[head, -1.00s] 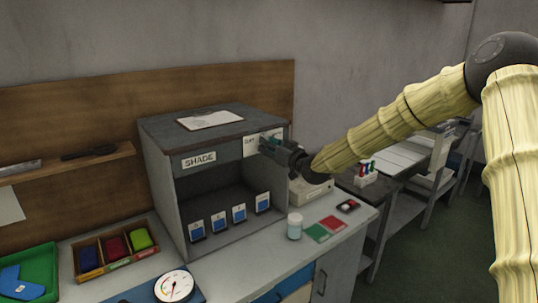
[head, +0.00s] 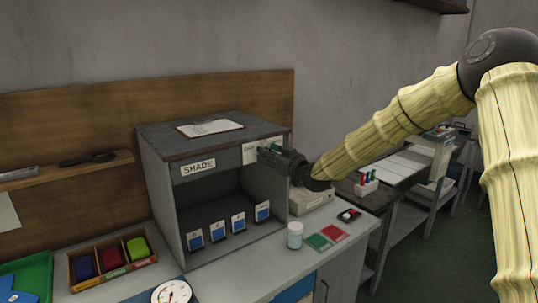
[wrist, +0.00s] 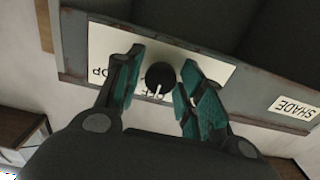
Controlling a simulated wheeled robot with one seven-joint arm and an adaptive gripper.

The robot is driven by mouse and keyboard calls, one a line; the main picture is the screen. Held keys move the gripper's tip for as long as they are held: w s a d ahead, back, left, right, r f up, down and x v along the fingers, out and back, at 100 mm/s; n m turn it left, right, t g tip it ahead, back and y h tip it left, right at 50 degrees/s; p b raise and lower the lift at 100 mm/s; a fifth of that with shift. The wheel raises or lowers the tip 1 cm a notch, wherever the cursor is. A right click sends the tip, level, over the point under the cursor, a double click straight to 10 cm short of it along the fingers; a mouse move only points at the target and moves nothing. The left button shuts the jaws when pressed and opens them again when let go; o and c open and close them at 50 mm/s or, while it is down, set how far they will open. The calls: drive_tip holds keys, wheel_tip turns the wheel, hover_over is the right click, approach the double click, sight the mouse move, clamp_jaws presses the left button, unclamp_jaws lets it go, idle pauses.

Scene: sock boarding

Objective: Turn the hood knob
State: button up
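The hood is a grey open-fronted box (head: 164,205) with a SHADE label (head: 198,167) on its front top panel. Its knob (wrist: 159,77) is round and black with a white pointer line, set on a white plate (wrist: 104,47) with partly hidden lettering. My gripper (wrist: 164,64) is at the knob, with one teal-padded finger on each side. A small gap shows between the knob and each finger, so it looks open around the knob. In the head view my gripper (head: 271,151) is at the panel's right end and hides the knob.
Several blue-and-white cards (head: 217,229) stand inside the hood. A white-lidded jar (head: 295,236), green and red cards (head: 319,242) and a grey box (head: 312,203) are on the bench to the right. A tray of coloured bundles (head: 84,268) and a dial gauge (head: 172,293) are at the left front.

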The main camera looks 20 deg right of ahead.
drive_tip(key=shift+o, duration=0.3)
drive_tip(key=v, duration=1.2)
drive_tip(key=shift+r, duration=0.1)
drive_tip(key=s+a+f+m+g+h, duration=0.1)
drive_tip(key=s+a+f+g, duration=0.35)
drive_tip(key=f, duration=0.85)
drive_tip(key=s+a+f+m+g+h, duration=0.1)
drive_tip(key=s+f, duration=0.6)
drive_tip(key=f, duration=0.5)
drive_tip(key=s+a+f+m+g+h, duration=0.1)
drive_tip(key=s+a+f+g, duration=0.15)
drive_tip(key=s+f, duration=0.7)
drive_tip(key=s+f+g+h, duration=0.1)
drive_tip(key=s+f+g, duration=0.2)
drive_tip(key=s+f, duration=0.4)
drive_tip(key=s+f+m+g+h, duration=0.1)
drive_tip(key=s+f+g, duration=0.2)
drive_tip(key=s+f, duration=0.4)
drive_tip(key=s+f+g+h, duration=0.1)
drive_tip(key=s+f+g, duration=0.2)
drive_tip(key=s, duration=1.4)
wheel_tip(320, 180, down, 5)
drive_tip(key=shift+s+a+r, duration=0.2)
drive_tip(key=shift+s, duration=0.15)
drive_tip(key=shift+c, duration=0.4)
